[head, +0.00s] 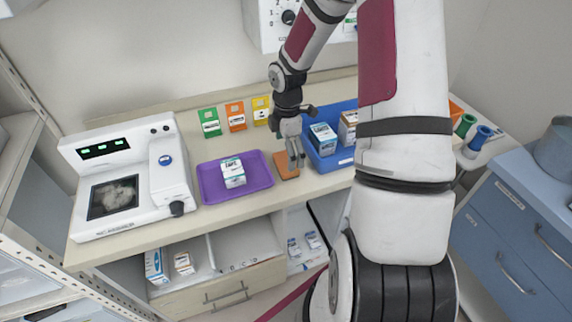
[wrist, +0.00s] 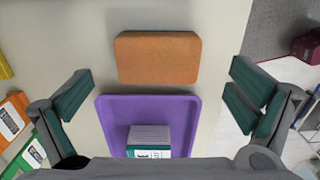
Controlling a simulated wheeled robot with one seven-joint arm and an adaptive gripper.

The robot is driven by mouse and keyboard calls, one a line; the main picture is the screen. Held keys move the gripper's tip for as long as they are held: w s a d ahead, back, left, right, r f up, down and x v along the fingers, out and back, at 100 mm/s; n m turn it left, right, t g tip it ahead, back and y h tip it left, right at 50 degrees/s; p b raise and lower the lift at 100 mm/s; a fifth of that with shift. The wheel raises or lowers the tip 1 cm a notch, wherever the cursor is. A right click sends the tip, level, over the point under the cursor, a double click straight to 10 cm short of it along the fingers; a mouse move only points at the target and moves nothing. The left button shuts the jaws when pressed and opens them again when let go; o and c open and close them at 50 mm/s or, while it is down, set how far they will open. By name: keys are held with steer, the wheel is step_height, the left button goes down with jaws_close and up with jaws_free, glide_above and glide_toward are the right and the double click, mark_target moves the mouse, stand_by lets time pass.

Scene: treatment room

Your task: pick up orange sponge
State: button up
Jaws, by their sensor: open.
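The orange sponge (head: 284,166) lies flat on the counter in the head view, just right of the purple tray (head: 208,194). My gripper (head: 294,160) is over it from above and hides part of it. In the wrist view the sponge (wrist: 158,57) is a whole orange-brown block, lying beyond the tray (wrist: 112,117) and not touching it. My gripper (wrist: 160,90) is open there, with one finger on each side of the picture and nothing between the pads. How high the fingers are above the sponge is hard to tell.
A white box (head: 233,172) stands in the purple tray. A blue bin (head: 331,158) with boxes is close to the right of the sponge. A white device (head: 128,176) stands at the left. Coloured cards (head: 236,116) stand at the back.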

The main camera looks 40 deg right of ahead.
mark_target(286, 161)
step_height(286, 161, down, 5)
steer(key=shift+w+a, duration=0.1)
steer(key=shift+w, duration=0.05)
steer(key=shift+c, duration=0.2)
steer(key=c, duration=0.7)
